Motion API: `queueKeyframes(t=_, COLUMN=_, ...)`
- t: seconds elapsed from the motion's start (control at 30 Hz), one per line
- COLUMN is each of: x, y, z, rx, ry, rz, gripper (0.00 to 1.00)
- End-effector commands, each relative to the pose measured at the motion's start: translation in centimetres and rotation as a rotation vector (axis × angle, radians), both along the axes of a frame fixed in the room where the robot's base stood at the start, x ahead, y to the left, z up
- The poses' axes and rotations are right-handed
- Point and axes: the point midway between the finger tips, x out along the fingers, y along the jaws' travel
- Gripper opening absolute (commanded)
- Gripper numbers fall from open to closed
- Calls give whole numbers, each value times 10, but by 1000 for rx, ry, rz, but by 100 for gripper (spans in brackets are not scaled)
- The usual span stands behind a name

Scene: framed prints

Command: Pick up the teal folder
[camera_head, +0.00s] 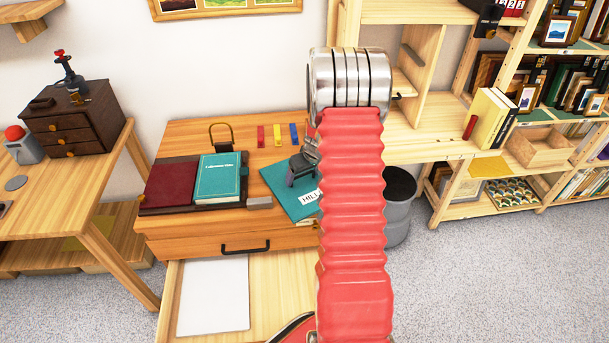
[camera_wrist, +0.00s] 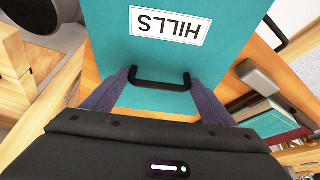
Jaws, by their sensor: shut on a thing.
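The teal folder (camera_head: 287,200) has a white label reading HILLS and is over the right part of the wooden desk, partly hidden behind my arm. The folder fills the top middle of the wrist view (camera_wrist: 215,60), with a black handle (camera_wrist: 160,84) at its near edge. My gripper (camera_head: 303,170) is at the folder; in the wrist view its two fingers (camera_wrist: 160,90) are on either side of the handle, shut on the folder. I cannot tell whether the folder is clear of the desktop.
A dark red book (camera_head: 171,186) and a teal book (camera_head: 218,178) lie on the desk to the left, with a grey block (camera_head: 259,203) between them and the folder. The desk drawer (camera_head: 280,290) is open, holding a white sheet (camera_head: 213,295). A grey bin (camera_head: 399,205) stands at right.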

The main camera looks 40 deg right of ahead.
Motion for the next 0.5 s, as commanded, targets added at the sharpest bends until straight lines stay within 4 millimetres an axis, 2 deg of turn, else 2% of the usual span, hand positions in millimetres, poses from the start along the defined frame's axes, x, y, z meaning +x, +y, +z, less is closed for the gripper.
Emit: queueKeyframes(t=0.5, x=-5, y=-20, z=-1, rx=0, ry=1, rz=12, gripper=44)
